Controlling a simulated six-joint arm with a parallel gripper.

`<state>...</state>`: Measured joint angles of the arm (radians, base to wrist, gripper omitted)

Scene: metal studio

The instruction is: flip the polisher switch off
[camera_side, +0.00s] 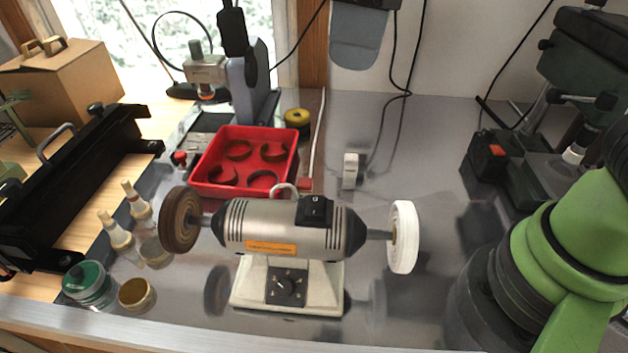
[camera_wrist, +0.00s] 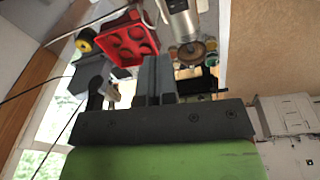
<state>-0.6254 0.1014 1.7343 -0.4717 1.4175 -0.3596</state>
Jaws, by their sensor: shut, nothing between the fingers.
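The polisher (camera_side: 285,231) is a silver bench machine with black ends on a pale base, standing on the metal worktop. Its black rocker switch (camera_side: 316,209) sits on top of the body, right of centre; its on or off position is too small to tell. A dial (camera_side: 286,286) is on the front of the base. A brown wheel (camera_side: 180,219) is on the left and a white wheel (camera_side: 404,237) on the right. In the wrist view, my gripper (camera_wrist: 158,62) is shut and empty, apart from the partly visible polisher (camera_wrist: 182,22). The switch is not discernible there.
A red tray (camera_side: 211,189) with curved pieces is behind the polisher. Bottles (camera_side: 116,231), a green-lidded jar (camera_side: 88,283) and a brass tin (camera_side: 136,294) stand at left. A black machine (camera_side: 75,185) is farther left.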

